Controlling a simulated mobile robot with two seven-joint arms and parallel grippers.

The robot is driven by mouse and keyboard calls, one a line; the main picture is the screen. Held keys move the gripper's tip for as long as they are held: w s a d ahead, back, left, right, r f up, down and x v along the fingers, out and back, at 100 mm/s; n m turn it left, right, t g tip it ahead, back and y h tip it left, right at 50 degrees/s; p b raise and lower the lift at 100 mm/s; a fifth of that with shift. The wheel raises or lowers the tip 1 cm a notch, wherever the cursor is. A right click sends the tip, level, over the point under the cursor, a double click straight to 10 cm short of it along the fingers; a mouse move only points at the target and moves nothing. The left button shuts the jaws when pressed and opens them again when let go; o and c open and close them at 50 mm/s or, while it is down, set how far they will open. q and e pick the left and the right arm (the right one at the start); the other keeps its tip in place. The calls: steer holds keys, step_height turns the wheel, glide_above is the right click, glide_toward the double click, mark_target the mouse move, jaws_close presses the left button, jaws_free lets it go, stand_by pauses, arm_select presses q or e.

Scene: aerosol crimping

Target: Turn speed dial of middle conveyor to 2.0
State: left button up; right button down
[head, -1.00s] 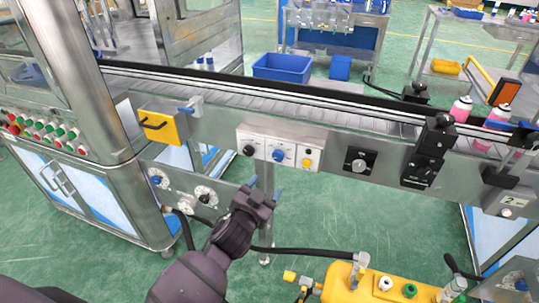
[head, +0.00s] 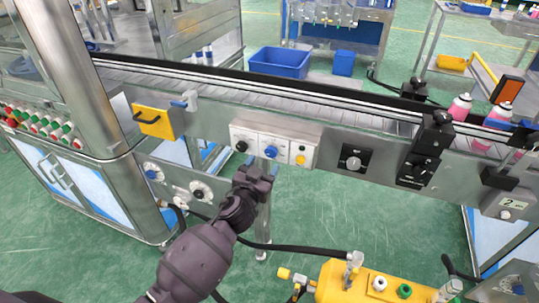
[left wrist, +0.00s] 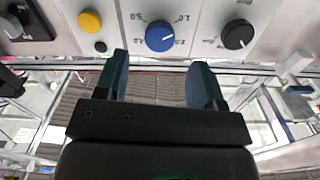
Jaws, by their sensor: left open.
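The blue speed dial (head: 270,152) is on a light control panel (head: 282,133) on the conveyor's front side. In the left wrist view the dial (left wrist: 160,36) has a printed scale around it, and its white mark points roughly right; the small numbers are hard to read exactly. My left gripper (head: 257,172) is just below the panel. In the left wrist view its two fingers (left wrist: 162,68) are apart and empty, with the dial ahead between their lines, not touched. In the head view the gripper's fingertips are hard to make out. My right gripper is not in view.
A black knob (head: 241,146) and a yellow button (head: 300,159) flank the dial. A black switch box (head: 352,158) is further right. A lower-left panel has another blue dial (head: 151,174). Pink cans (head: 461,107) stand on the belt at right. A yellow tank (head: 345,283) is below.

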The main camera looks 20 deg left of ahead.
mark_target(270, 153)
arm_select(q)
steer(key=w, duration=0.4)
steer(key=shift+w+d+f, duration=0.1)
steer(key=shift+w, duration=0.65)
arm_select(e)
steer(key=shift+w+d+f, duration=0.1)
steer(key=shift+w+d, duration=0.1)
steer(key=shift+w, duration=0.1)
arm_select(q)
steer(key=shift+c, duration=0.2)
steer(key=c, duration=0.9)
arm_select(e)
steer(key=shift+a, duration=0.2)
